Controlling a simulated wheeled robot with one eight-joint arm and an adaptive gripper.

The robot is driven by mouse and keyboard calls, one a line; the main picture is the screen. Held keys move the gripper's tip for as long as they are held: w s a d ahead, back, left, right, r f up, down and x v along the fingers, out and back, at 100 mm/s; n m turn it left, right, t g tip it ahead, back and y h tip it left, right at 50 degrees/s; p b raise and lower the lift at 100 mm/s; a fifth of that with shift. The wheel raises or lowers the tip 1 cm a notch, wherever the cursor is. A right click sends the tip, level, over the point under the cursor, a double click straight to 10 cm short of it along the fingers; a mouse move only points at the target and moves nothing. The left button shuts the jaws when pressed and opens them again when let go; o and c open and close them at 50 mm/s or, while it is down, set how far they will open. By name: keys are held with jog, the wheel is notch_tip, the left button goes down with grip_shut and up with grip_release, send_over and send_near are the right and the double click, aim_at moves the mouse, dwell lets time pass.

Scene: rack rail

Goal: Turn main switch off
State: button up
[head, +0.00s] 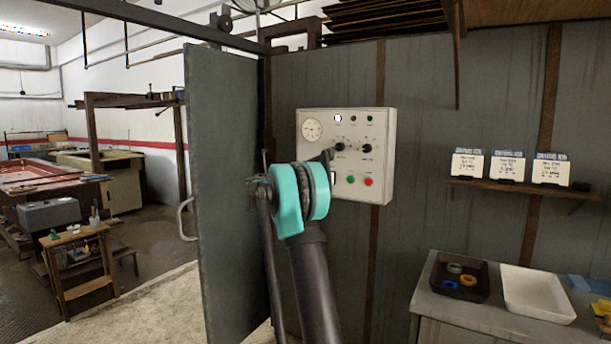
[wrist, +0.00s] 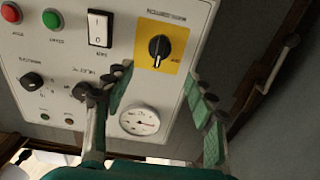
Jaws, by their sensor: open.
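The main switch (wrist: 159,48) is a black rotary knob on a yellow plate in the wrist view, where the panel appears upside down. Its grip bar looks close to vertical in that picture. My gripper (wrist: 162,92) is open, with green-padded fingers on either side below the yellow plate. Nothing is between the fingers, and they appear apart from the knob. In the head view, my arm hides the yellow plate and most of the gripper in front of the white control panel (head: 384,130).
The panel also carries a gauge (wrist: 139,121), a white rocker switch (wrist: 99,28), a green button (wrist: 52,19), a red button (wrist: 11,12) and small black knobs (wrist: 32,81). A grey door (head: 222,180) stands left of my arm. A bench with trays (head: 538,293) is at right.

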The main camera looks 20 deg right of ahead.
jog(key=x, duration=0.9)
jog(key=shift+w+d, duration=0.1)
jog(key=shift+d, duration=0.1)
jog(key=c, duration=1.1)
jog(key=shift+c, duration=0.2)
